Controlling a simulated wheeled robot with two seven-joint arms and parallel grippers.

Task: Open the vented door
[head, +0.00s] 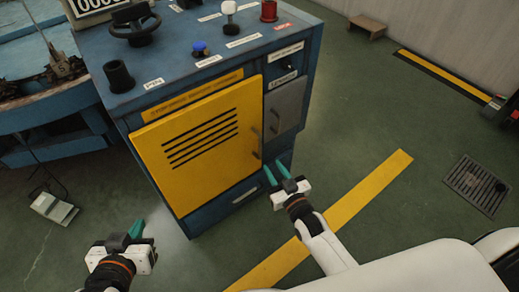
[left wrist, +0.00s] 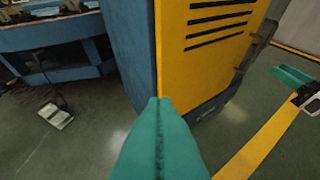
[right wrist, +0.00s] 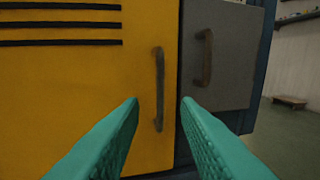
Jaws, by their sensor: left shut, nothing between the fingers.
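The yellow vented door (head: 185,175) has several dark slots and sits on the front of the blue cabinet (head: 143,92). It looks closed. Its upright bar handle (right wrist: 159,90) is near its right edge. My right gripper (head: 274,176) is open and empty, in front of the door's lower right corner in the head view. In the right wrist view the handle shows between its two fingertips (right wrist: 160,103), apart from them and further off. My left gripper (head: 136,230) is shut and empty, low in front of the cabinet's left side; its closed fingers (left wrist: 158,105) fill the left wrist view's middle.
A grey door (right wrist: 225,75) with its own handle (right wrist: 204,57) is right of the yellow door. Knobs and a handwheel (head: 135,22) stand on the cabinet top. A blue machine (head: 60,115) is at the left. The green floor with a yellow stripe (head: 370,188) is open at the right.

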